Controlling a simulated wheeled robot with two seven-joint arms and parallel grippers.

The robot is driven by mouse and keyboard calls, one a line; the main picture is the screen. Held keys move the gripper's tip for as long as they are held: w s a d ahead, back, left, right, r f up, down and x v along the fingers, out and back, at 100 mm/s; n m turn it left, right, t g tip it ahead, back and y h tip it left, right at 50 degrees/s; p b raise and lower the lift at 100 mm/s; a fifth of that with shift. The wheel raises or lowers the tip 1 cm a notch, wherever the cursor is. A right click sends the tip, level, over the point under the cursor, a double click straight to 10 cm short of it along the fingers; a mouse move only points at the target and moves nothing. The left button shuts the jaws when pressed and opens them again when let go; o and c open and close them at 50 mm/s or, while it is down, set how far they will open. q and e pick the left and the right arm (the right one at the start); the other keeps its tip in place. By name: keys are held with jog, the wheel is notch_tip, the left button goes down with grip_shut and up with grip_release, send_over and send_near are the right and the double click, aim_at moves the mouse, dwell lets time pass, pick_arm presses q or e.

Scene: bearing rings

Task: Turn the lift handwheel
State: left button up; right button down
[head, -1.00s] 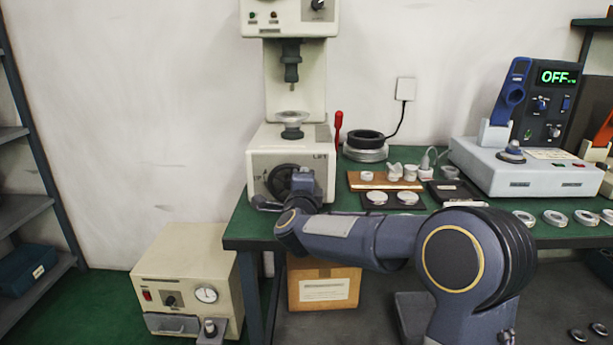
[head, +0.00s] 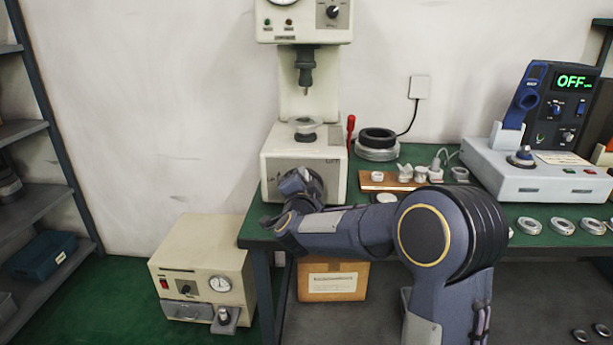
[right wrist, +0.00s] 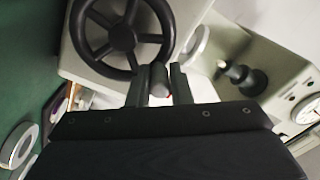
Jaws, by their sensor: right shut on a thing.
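The lift handwheel (right wrist: 122,37) is a black spoked wheel on the front of the cream press (head: 335,180); it shows at the upper left of the right wrist view. In the head view my right gripper (head: 298,187) and wrist hide the wheel. In the right wrist view my right gripper (right wrist: 158,88) is shut on the wheel's dark crank handle (right wrist: 160,76), at the rim. A metal ring (head: 306,122) sits on the press's support below its dark spindle (head: 305,68). My left gripper is not in view.
The press stands at the left end of the green bench (head: 255,229). Right of it are a red-handled tool (head: 351,128), stacked rings (head: 377,146) and a heater-like unit (head: 548,178) reading OFF. A cream box with a gauge (head: 202,265) stands on the floor left.

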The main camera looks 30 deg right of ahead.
jog(key=shift+a, duration=0.15)
jog(key=c, duration=1.3)
grip_release()
jog(key=shift+v, duration=3.9)
